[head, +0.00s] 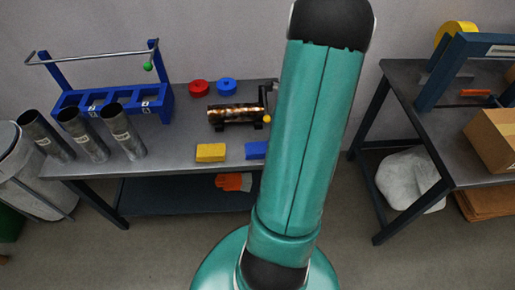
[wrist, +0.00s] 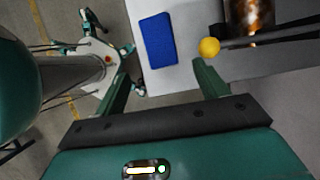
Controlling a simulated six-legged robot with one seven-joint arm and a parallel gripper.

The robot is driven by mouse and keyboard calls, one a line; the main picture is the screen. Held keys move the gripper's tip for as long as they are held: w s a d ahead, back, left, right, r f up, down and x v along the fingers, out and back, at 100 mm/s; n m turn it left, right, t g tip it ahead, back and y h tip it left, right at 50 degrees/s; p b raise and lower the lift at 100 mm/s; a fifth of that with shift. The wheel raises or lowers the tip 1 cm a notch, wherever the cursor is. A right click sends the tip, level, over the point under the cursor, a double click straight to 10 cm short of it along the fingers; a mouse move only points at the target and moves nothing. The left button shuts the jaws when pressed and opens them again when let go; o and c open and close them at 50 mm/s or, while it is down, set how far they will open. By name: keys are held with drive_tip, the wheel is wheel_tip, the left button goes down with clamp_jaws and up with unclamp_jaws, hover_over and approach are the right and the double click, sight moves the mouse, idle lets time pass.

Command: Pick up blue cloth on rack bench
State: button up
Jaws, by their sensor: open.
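The blue cloth (head: 257,150) lies flat near the front edge of the grey bench (head: 180,152) in the head view, partly hidden behind my arm. In the wrist view the blue cloth (wrist: 158,39) lies near the bench edge, ahead of my gripper (wrist: 158,78). The gripper is open and empty, its two green fingers apart, with the cloth beyond the fingertips. The gripper is hidden behind my arm in the head view.
A yellow cloth (head: 211,152) lies left of the blue one. A copper-coloured pump part (head: 236,113) with a yellow knob (wrist: 209,47) stands close by. A blue rack (head: 115,100) and several metal tubes (head: 86,136) stand at the left. A second bench (head: 405,110) stands right.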

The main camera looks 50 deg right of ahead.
hover_over(261, 147)
drive_tip(key=s+d, duration=0.2)
drive_tip(key=f, duration=0.7)
drive_tip(key=shift+w+a+f, duration=0.25)
drive_tip(key=shift+x, duration=2.75)
drive_tip(key=shift+s, duration=0.2)
drive_tip(key=c, duration=0.8)
drive_tip(key=shift+c, duration=0.2)
drive_tip(key=shift+r, duration=0.1)
drive_tip(key=shift+d+r, duration=0.1)
drive_tip(key=shift+r, duration=0.5)
drive_tip(key=s+a+r, duration=0.9)
drive_tip(key=a+r, duration=0.2)
drive_tip(key=shift+r, duration=0.3)
